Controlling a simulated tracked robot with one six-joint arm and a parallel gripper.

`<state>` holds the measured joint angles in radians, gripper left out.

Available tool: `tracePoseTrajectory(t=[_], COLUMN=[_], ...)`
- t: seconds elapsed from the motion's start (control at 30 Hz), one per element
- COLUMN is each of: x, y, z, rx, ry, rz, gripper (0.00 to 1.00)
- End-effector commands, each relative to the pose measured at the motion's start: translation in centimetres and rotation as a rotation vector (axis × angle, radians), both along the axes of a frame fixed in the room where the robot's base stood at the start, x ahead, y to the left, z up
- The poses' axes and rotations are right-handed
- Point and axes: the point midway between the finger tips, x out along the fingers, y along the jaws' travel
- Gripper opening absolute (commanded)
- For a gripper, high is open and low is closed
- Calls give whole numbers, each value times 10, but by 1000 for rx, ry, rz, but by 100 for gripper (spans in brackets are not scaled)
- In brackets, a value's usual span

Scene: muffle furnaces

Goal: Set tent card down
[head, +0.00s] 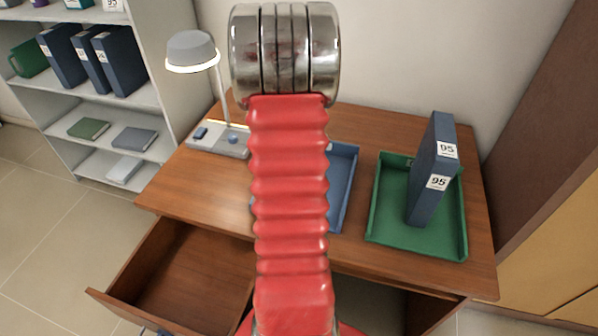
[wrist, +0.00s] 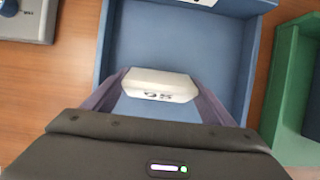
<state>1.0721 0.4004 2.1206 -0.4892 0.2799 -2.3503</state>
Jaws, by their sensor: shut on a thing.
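The tent card (wrist: 158,86) is small and white, with dark upside-down digits on its face. My gripper (wrist: 158,78) is shut on it, one purple-grey finger on each side, in the wrist view. The card is over the inside of the blue tray (wrist: 185,38); I cannot tell whether it touches the tray floor. In the head view the blue tray (head: 346,185) lies on the desk, partly behind my red arm. The arm hides the gripper and the card there.
A green tray (head: 385,215) right of the blue one holds an upright blue binder (head: 424,185) labelled 95. A lamp (head: 218,140) stands at the desk's left. A drawer (head: 185,280) is open at the front left. Shelves (head: 110,100) with binders stand further left.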

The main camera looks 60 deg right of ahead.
Motion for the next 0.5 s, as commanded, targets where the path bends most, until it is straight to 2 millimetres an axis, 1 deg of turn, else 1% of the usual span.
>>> tracePoseTrajectory(t=[0.03, 0.3, 0.4, 0.5], x=[1, 1, 1, 1], y=[-1, -1, 0, 0], z=[9, 55, 69, 79], rx=[-4, -4, -2, -2], ry=[-3, -3, -2, -3], rz=[0, 0, 1, 0], gripper=[52, 52, 52, 52])
